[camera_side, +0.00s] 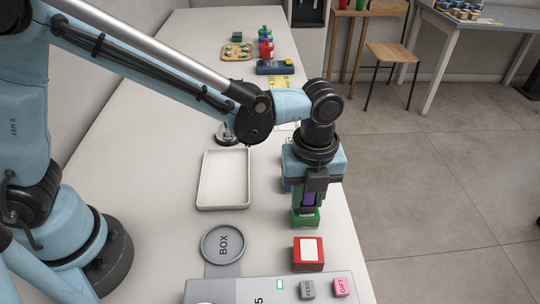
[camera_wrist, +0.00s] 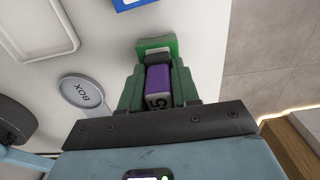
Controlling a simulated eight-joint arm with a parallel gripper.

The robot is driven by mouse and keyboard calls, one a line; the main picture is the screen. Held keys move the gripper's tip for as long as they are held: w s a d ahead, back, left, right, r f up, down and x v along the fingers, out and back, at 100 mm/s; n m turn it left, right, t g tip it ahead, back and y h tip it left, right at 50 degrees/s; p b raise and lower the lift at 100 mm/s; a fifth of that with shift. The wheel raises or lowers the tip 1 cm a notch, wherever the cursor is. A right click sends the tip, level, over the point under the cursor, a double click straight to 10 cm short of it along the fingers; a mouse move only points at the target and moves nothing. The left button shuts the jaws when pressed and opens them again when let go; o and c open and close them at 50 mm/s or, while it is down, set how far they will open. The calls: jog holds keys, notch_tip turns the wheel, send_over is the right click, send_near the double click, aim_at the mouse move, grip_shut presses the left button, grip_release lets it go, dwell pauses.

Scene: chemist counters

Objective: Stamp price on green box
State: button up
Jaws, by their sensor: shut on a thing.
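My gripper (camera_side: 308,203) points down over the counter, its fingers shut on a purple stamp (camera_side: 309,199). In the wrist view, the stamp (camera_wrist: 158,85) sits between the green fingers of my gripper (camera_wrist: 158,88), with a "5" on its near end. The green box (camera_side: 306,219) is directly under the stamp, near the counter's right edge. In the wrist view, the green box (camera_wrist: 157,46) shows a pale label, partly covered by the stamp. I cannot tell whether the stamp touches the box.
A red box (camera_side: 308,254) with a white label stands in front of the green box. A blue box (camera_side: 286,186) is partly hidden behind my gripper. A grey machine (camera_side: 235,289) with a round "BOX" plate (camera_side: 223,245) is at the front. A white tray (camera_side: 201,206) lies left.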

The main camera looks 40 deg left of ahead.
jog(key=shift+r, duration=3.35)
